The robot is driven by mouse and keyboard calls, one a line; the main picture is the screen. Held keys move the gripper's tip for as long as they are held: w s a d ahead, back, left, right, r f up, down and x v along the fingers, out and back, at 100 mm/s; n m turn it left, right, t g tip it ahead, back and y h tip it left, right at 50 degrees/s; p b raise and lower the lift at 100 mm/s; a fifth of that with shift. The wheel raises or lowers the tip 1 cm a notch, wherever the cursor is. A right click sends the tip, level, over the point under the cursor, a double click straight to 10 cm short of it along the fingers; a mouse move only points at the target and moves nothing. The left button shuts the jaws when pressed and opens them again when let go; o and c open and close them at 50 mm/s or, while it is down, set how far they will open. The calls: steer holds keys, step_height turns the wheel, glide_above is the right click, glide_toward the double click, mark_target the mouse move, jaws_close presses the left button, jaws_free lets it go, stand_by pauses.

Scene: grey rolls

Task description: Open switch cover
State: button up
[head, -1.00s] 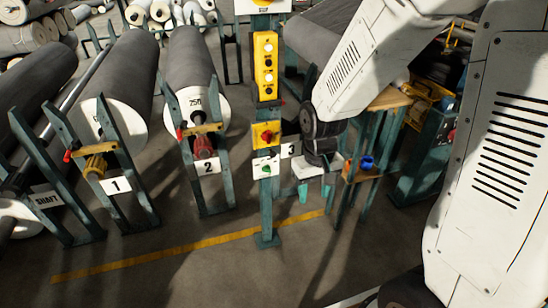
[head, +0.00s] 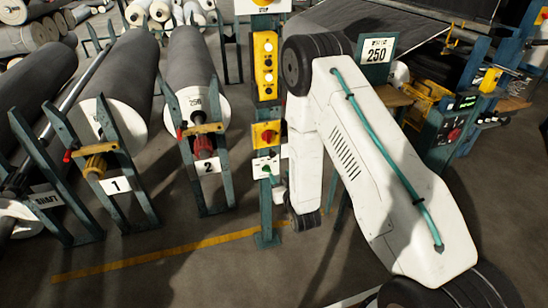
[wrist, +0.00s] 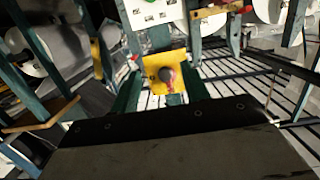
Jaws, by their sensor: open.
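A yellow switch box (head: 266,134) with a red knob is fixed on a teal post in the head view. A white plate (head: 265,166) with a green part is just below it. In the wrist view the yellow box (wrist: 166,73) is in the middle, and the white plate (wrist: 150,12) appears above it. I cannot tell which part is the cover or whether it is open. My gripper (wrist: 161,80) is open, its two teal fingers on either side of the yellow box in the picture, with no clear contact. In the head view my gripper is small and mostly hidden beside the post.
A yellow button box (head: 265,65) is higher on the same post. Roll 2 (head: 192,75) and roll 1 (head: 115,90) rest on teal stands to the left. A machine panel (head: 445,130) stands at the right. The floor in front of the post is clear.

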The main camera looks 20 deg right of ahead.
mark_target(273, 155)
steer(key=shift+t, duration=0.9)
steer(key=w+r, duration=0.1)
steer(key=w, duration=0.1)
steer(key=w+r, duration=0.1)
steer(key=w, duration=0.2)
steer(key=w+r, duration=0.1)
steer(key=w, duration=0.2)
steer(key=shift+r, duration=0.1)
jaws_close()
